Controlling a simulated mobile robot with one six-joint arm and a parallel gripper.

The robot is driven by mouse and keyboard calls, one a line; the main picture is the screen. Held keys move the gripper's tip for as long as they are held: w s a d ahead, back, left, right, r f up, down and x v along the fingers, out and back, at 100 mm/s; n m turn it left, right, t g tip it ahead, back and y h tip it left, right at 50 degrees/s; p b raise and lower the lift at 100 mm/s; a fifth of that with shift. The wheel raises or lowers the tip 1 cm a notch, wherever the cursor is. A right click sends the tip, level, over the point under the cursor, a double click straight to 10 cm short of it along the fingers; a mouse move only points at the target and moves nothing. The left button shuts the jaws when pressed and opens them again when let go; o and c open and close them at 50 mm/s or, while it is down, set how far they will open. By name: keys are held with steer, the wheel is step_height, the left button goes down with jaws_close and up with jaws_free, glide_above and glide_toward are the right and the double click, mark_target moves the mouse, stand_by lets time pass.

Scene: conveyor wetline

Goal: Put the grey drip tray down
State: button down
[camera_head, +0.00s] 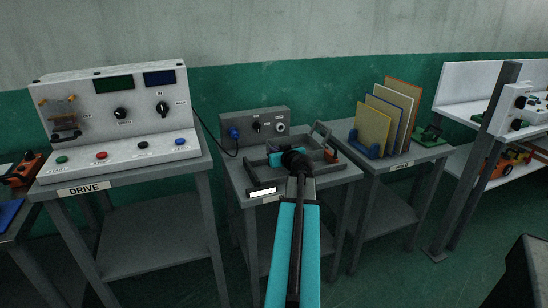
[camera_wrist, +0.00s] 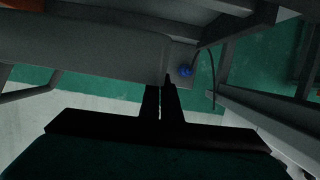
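The grey drip tray (camera_head: 310,172) is a shallow tray with raised sides, at the middle table in the head view. I cannot tell whether the tray touches the table.
The middle table (camera_head: 240,190) carries a grey control box (camera_head: 255,125) with a blue plug and cable behind the tray. The DRIVE panel (camera_head: 110,110) stands on the left table. The right table holds upright coloured boards (camera_head: 385,120). A dark post (camera_head: 490,150) stands farther right.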

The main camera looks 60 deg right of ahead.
steer(key=shift+w+d, duration=0.4)
steer(key=shift+w, duration=0.05)
steer(key=shift+f, duration=0.1)
steer(key=shift+f, duration=1.8)
steer(key=c, duration=2)
jaws_free()
